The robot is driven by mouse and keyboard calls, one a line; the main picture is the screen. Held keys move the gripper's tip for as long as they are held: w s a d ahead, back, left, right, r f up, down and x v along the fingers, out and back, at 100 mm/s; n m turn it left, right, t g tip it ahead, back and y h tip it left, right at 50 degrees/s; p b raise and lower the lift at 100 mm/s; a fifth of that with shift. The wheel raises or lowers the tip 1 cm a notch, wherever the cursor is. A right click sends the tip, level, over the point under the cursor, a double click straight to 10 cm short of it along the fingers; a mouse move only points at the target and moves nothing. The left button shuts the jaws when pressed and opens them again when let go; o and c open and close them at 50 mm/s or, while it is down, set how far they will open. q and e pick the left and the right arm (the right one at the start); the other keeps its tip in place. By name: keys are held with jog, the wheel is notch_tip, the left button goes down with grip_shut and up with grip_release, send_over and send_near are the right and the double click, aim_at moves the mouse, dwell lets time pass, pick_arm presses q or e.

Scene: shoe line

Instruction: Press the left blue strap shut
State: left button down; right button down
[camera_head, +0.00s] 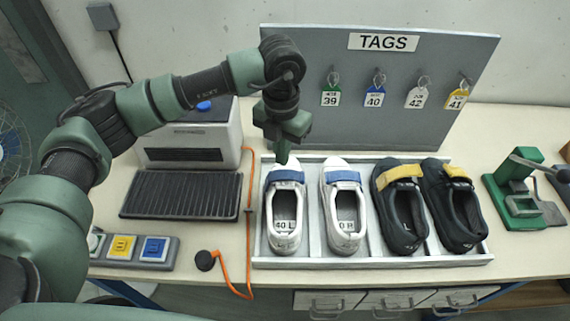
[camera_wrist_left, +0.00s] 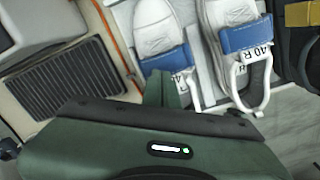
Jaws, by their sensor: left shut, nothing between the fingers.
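The left white shoe (camera_head: 284,208) lies in the tray, its insole marked "40 L". Its blue strap (camera_head: 288,176) crosses the upper near the toe; it also shows in the wrist view (camera_wrist_left: 170,61). My left gripper (camera_head: 283,158) points down with its fingers shut and empty, over the toe side of this strap. In the wrist view the fingers (camera_wrist_left: 162,88) cover part of the shoe behind the strap. I cannot tell whether the fingertips touch the strap. My right gripper is not in view.
The right white shoe (camera_head: 345,210) and two black shoes with yellow straps (camera_head: 400,210) share the tray (camera_head: 378,262). A grey tag board (camera_head: 400,130) stands behind. A printer (camera_head: 200,133), orange cable (camera_head: 248,215) and button panel (camera_head: 130,249) are left; a green press (camera_head: 515,195) is right.

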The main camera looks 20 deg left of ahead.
pick_arm(q)
notch_tip(320, 180, up, 6)
jog(key=shift+f+p, duration=0.25)
jog(key=shift+p, duration=0.8)
